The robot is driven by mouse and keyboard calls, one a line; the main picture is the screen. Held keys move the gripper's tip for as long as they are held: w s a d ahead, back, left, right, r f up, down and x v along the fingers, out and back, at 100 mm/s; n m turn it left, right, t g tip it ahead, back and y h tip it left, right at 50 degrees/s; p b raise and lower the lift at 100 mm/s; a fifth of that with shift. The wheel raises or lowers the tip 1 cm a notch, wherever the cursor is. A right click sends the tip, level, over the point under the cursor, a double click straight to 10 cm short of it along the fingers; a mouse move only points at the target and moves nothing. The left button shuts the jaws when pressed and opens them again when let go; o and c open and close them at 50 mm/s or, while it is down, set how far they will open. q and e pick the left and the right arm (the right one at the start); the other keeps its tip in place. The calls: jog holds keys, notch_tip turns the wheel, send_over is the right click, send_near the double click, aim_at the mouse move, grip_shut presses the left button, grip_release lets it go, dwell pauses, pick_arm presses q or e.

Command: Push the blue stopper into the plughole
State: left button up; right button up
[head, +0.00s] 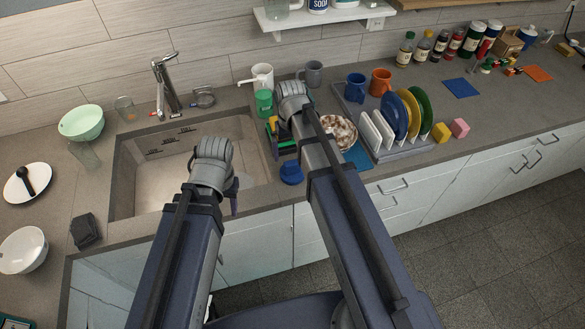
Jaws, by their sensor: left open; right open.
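The blue stopper (291,173) sits on the counter strip just right of the sink, near the front edge. The sink (150,185) is a pale basin at left. I cannot make out its plughole; my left arm covers part of the basin. My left gripper (233,198) is open over the sink's front right part, left of the stopper and apart from it. My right gripper (283,143) is open above the counter right of the sink, behind the stopper; its fingers are small and partly hidden by the arm.
A chrome tap (165,85) stands behind the sink. A patterned bowl (340,132) and dish rack (385,150) with plates are to the right. A dark block (85,230) lies left of the sink.

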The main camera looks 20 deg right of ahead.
aim_at(293, 162)
notch_tip(293, 162, down, 3)
jog(key=shift+r+b, duration=0.2)
jog(key=shift+b, duration=0.8)
jog(key=f+b, duration=0.5)
jog(key=shift+d+f, duration=0.1)
jog(key=shift+d, duration=0.15)
jog(key=shift+c, duration=0.2)
jog(key=c, duration=1.4)
jog(key=shift+r, duration=0.2)
notch_tip(293, 162, up, 10)
jog(key=p, duration=1)
jog(key=shift+f, duration=0.1)
